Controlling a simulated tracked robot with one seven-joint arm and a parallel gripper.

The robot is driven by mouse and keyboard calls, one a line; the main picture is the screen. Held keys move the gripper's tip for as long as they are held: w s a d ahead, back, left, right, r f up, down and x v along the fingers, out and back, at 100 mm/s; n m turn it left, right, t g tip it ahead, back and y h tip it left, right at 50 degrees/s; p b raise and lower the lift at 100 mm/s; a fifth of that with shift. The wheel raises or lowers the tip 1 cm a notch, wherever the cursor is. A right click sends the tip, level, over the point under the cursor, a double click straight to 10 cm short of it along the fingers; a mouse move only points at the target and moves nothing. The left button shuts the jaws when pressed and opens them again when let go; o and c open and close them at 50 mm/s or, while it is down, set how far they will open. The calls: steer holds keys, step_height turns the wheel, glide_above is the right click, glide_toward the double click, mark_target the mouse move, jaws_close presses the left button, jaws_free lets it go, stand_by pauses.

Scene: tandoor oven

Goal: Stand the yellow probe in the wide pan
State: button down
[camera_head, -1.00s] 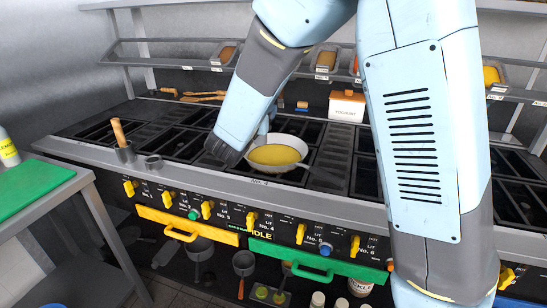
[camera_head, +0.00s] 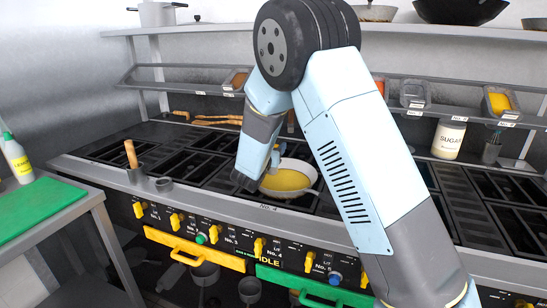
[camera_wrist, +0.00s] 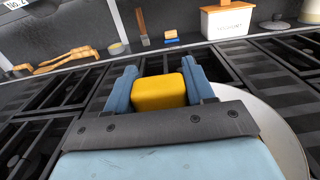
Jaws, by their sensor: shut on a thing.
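The yellow probe (camera_wrist: 158,92) shows in the wrist view as a yellow block between the two blue fingers of my gripper (camera_wrist: 163,84). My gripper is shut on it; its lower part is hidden. The wide pan (camera_head: 310,170), pale with yellow contents, sits on the burner grates in the head view. Its pale rim (camera_wrist: 275,125) curves along the right of the wrist view, partly behind my gripper. I cannot tell whether the probe touches the pan.
A wooden-handled tool stands in a small holder (camera_head: 135,174) at the left of the range. A white, wooden-lidded container (camera_wrist: 228,20) and wooden utensils (camera_wrist: 70,60) lie behind the grates. A green board (camera_head: 40,208) is on the left counter. Shelves run above.

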steer(key=shift+w+f, duration=0.2)
steer(key=shift+f, duration=0.8)
steer(key=shift+w+f, duration=0.15)
steer(key=shift+f, duration=0.8)
steer(key=shift+c, duration=2)
jaws_free()
steer(key=v, duration=1.2)
steer(key=shift+d+r, duration=0.1)
steer(key=shift+r, duration=0.05)
